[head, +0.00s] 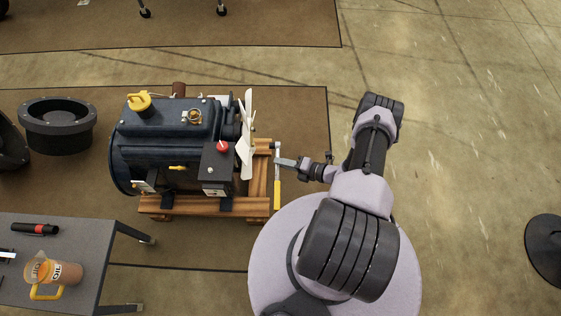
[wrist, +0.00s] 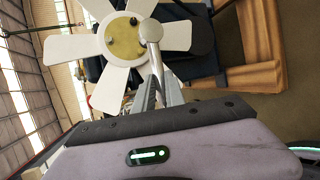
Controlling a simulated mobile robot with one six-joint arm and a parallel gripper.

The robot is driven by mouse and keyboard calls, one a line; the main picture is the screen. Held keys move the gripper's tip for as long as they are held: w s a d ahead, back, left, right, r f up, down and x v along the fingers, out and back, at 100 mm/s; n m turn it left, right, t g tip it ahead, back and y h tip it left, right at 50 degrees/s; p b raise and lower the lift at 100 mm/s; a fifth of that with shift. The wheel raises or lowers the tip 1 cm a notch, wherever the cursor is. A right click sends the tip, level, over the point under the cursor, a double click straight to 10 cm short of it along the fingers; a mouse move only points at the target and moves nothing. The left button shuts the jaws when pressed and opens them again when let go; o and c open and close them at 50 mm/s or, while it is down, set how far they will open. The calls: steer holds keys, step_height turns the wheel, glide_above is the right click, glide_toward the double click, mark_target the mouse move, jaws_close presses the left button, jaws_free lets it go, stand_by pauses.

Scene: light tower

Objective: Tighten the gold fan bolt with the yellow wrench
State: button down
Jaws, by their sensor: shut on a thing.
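The yellow wrench (head: 277,194) hangs upright in the head view, yellow handle down and grey head up. My gripper (head: 280,162) is shut on its grey shaft, just right of the white fan (head: 245,145). In the wrist view, the wrench's round grey head (wrist: 150,31) overlaps the right edge of the fan's gold hub (wrist: 122,40). Small bolt heads show on the hub, but I cannot tell which is the gold fan bolt or whether the wrench sits on it. My fingers (wrist: 160,92) reach up the shaft from below.
The dark blue machine (head: 160,155) rests on a wooden pallet (head: 200,205). A grey table (head: 90,235) with a mug (head: 55,270) and a red-black tool (head: 35,229) stands at lower left. A black round part (head: 57,125) lies further left. Floor to the right is mostly clear.

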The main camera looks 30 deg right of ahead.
steer(key=shift+h, duration=0.3)
steer(key=w+a, duration=0.1)
steer(key=a, duration=0.1)
steer(key=w+a, duration=0.1)
steer(key=a, duration=0.1)
steer(key=shift+w+r+p, duration=0.1)
steer(key=shift+w+p, duration=0.2)
steer(key=shift+b, duration=0.5)
stand_by(0.6)
steer(key=shift+w+a, duration=0.45)
steer(key=shift+a, duration=0.25)
stand_by(0.4)
steer(key=c, duration=2.1)
jaws_free()
jaws_close()
